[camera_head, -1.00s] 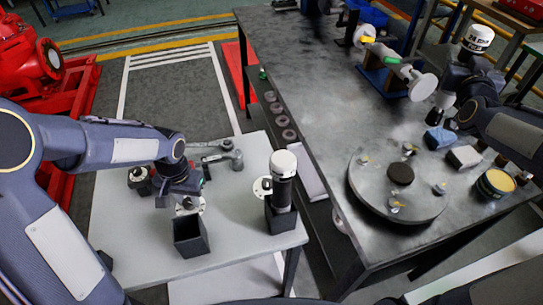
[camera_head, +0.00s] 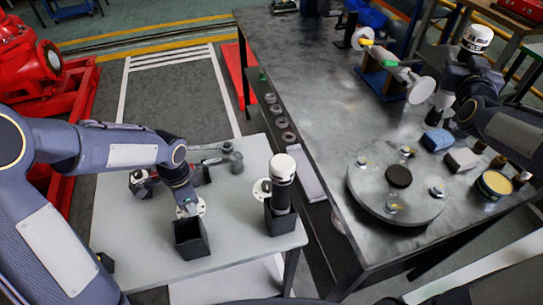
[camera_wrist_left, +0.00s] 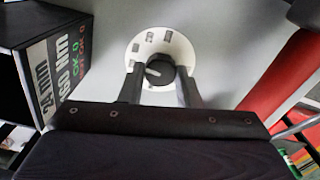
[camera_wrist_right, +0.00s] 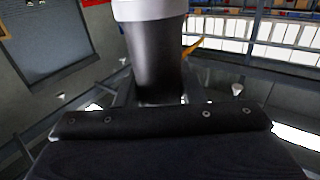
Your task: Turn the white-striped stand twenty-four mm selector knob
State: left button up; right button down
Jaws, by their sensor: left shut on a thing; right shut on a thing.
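In the left wrist view a black selector knob (camera_wrist_left: 155,75) with a pale pointer line sits on a white round dial (camera_wrist_left: 176,45). The dial is beside a dark open box (camera_wrist_left: 40,72) marked 24 mm, seen also in the head view (camera_head: 192,240). My left gripper (camera_head: 188,208) is shut on the knob, one finger each side, and hides most of it in the head view. My right gripper (camera_wrist_right: 160,100) is shut on a dark cylinder (camera_wrist_right: 155,50) with a white end, held upright above the dark bench at the right.
A second dark box (camera_head: 282,222) holds a white-capped cylinder (camera_head: 283,170), with its own dial (camera_head: 261,189) beside it. Tools lie behind on the pale table (camera_head: 240,245). The dark bench (camera_head: 300,90) bears a round plate (camera_head: 365,205) and small blocks.

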pick_arm(q)
jog(key=shift+m, duration=1.1)
jog(key=o, duration=1)
notch_tip(320, 180, up, 12)
jog(key=shift+r+p, duration=0.1)
jog(key=shift+p, duration=0.55)
